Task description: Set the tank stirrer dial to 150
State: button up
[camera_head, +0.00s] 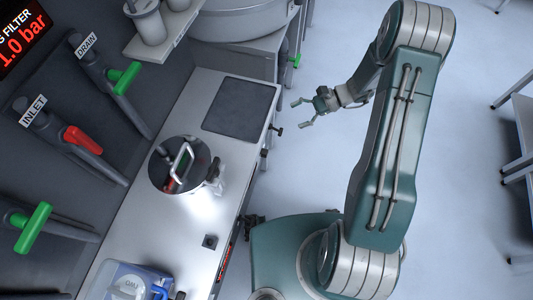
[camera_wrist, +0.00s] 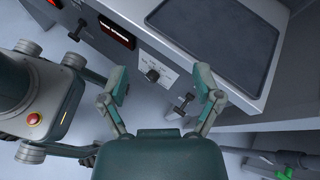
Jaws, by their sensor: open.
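In the wrist view a small black dial (camera_wrist: 152,75) sits on a white marked panel (camera_wrist: 143,66) on the counter's front face. A dark display with red lettering (camera_wrist: 115,32) is beside it; the lettering and the dial's setting are too small to read. My gripper (camera_wrist: 161,80) is open and empty. The dial shows between its fingertips in the picture, with the fingers apart from it. In the head view my gripper (camera_head: 298,115) hangs in the air to the right of the counter front. I cannot pick out the dial for sure there.
Black tap-like handles (camera_wrist: 184,104) stick out of the counter front near the dial. The counter (camera_head: 135,235) carries a dark inset plate (camera_head: 240,107) and a round shiny vessel (camera_head: 165,172). Green and red valve handles (camera_head: 83,140) are on the left wall.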

notch_tip(320, 180, down, 12)
jog(key=m+t+y, duration=0.3)
jog(key=m, duration=0.2)
jog(key=m+t+y, duration=0.1)
jog(key=m+t, duration=0.4)
jog(key=m, duration=0.2)
send_near(266, 154)
jog(key=x, duration=0.3)
jog(key=f+x, duration=0.1)
jog(key=x, duration=0.2)
jog(key=f+x, duration=0.1)
jog(key=x, duration=0.3)
jog(key=shift+w, duration=0.4)
jog(key=shift+d, duration=0.1)
jog(key=c, duration=1.1)
